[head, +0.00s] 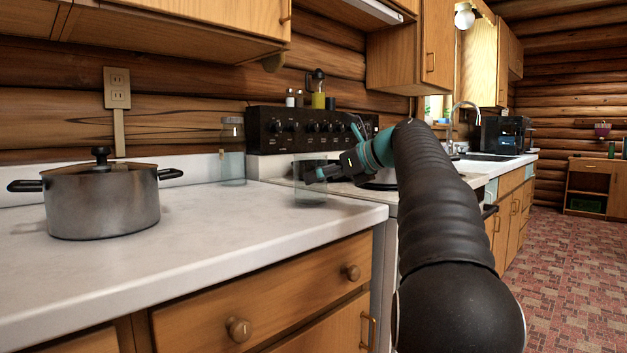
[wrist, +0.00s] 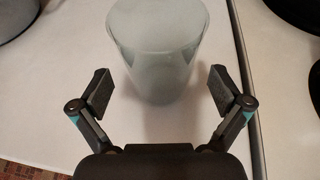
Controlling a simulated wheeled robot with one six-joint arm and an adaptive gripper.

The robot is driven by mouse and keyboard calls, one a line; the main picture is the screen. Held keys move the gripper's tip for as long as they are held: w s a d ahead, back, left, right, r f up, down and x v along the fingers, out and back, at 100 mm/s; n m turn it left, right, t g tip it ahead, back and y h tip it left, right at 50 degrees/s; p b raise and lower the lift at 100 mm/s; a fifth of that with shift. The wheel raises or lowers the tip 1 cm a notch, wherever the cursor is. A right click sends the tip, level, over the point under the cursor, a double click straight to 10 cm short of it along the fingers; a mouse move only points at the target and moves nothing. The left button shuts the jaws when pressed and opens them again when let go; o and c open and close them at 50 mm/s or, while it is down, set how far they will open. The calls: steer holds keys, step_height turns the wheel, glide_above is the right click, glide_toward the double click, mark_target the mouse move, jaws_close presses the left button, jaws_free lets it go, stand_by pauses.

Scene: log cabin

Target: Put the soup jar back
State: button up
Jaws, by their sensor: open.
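A clear, greyish glass jar (head: 309,185) stands upright on the white counter near its right end. It looks empty, and I cannot tell for certain that it is the soup jar. In the wrist view the glass (wrist: 158,60) is just ahead of my gripper (wrist: 158,92), centred between the fingers. My gripper (head: 322,172) is open, one finger to each side, with gaps to the glass. A taller clear jar (head: 232,155) stands farther back by the wall; its contents are not clear.
A lidded steel pot (head: 102,200) stands on the counter at left. The stove (head: 385,198), with a black control panel (head: 300,128), adjoins the counter's right end. Small bottles (head: 318,98) stand on the panel. The counter between pot and glass is clear. Cabinets (head: 190,20) hang above.

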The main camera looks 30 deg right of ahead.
steer(key=p+v, duration=0.1)
steer(key=v, duration=0.7)
steer(key=shift+s+d, duration=0.15)
steer(key=shift+s, duration=0.05)
steer(key=shift+r, duration=0.1)
